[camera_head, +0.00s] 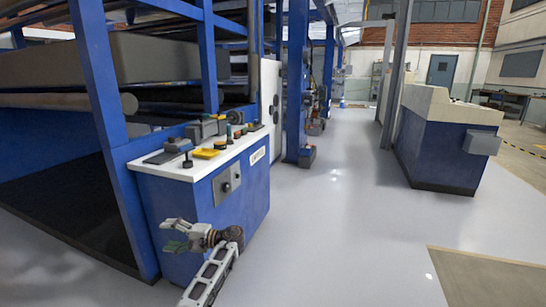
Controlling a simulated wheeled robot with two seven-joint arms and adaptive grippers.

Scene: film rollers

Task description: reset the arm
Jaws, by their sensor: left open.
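My left gripper (172,235) is in front of the blue control cabinet (237,200), near its lower front left. Its fingers point to the left and stand apart, with nothing between them. My left arm comes up from the bottom edge of the view to it. I cannot tell whether the gripper touches the cabinet. My right gripper and right arm are not in view.
The cabinet's white top (185,174) carries yellow, red and black controls. A blue machine frame with rollers (70,101) stands at the left. A blue and beige console (440,150) stands at the right. The grey floor (345,230) between them is clear.

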